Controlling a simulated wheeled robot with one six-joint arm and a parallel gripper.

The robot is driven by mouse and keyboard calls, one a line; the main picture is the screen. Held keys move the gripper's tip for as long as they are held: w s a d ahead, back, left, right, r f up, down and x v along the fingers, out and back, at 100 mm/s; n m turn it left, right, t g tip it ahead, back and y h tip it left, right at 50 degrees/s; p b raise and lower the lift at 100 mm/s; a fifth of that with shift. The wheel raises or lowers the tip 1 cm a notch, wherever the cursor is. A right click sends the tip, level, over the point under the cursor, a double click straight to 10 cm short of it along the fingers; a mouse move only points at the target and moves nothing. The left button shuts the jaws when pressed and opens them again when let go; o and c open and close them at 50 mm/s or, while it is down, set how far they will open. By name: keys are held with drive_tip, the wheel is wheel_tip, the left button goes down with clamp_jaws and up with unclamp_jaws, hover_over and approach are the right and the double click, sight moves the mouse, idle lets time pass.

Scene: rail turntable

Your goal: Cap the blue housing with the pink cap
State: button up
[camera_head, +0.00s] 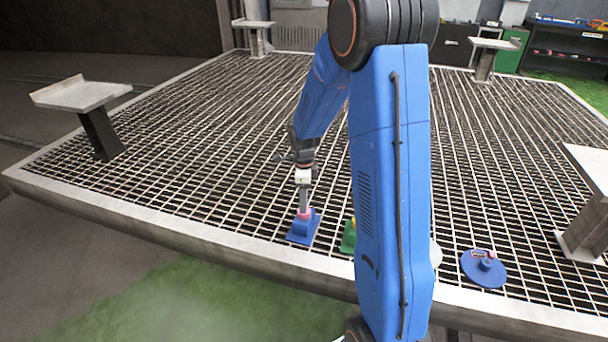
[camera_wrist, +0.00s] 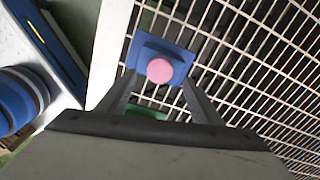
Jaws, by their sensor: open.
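The blue housing (camera_head: 301,230) stands on the grating near the table's front edge, and it also shows in the wrist view (camera_wrist: 145,52). The round pink cap (camera_wrist: 159,70) sits on top of the housing; in the head view the cap (camera_head: 304,213) shows as a small pink band there. My gripper (camera_head: 304,203) is just above the cap, pointing down. In the wrist view its two fingers are apart, one on each side of the cap and housing. The gripper is open. Whether the cap is fully seated cannot be told.
A green piece (camera_head: 348,237) stands just right of the housing, partly hidden by my arm. A round blue base (camera_head: 484,268) with small parts on it lies further right. Raised plates on posts stand around the edge of the grating (camera_head: 200,160). The grating left of the housing is clear.

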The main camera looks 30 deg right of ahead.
wheel_tip(320, 180, up, 13)
drive_tip(key=shift+f, duration=0.15)
idle(0.5)
drive_tip(key=s+a+r+n+t, duration=0.1)
drive_tip(key=s+a+r+n, duration=0.2)
drive_tip(key=s+r+n, duration=0.3)
drive_tip(key=s+a+r+n+t, duration=0.1)
drive_tip(key=s+a+r+n, duration=0.3)
drive_tip(key=s, duration=0.5)
drive_tip(key=s+a+r+n+t, duration=0.1)
drive_tip(key=s+a+n+t, duration=0.1)
drive_tip(key=s+n, duration=1.2)
drive_tip(key=shift+s+a+t, duration=0.15)
drive_tip(key=shift+s+t, duration=0.25)
drive_tip(key=shift+s, duration=0.8)
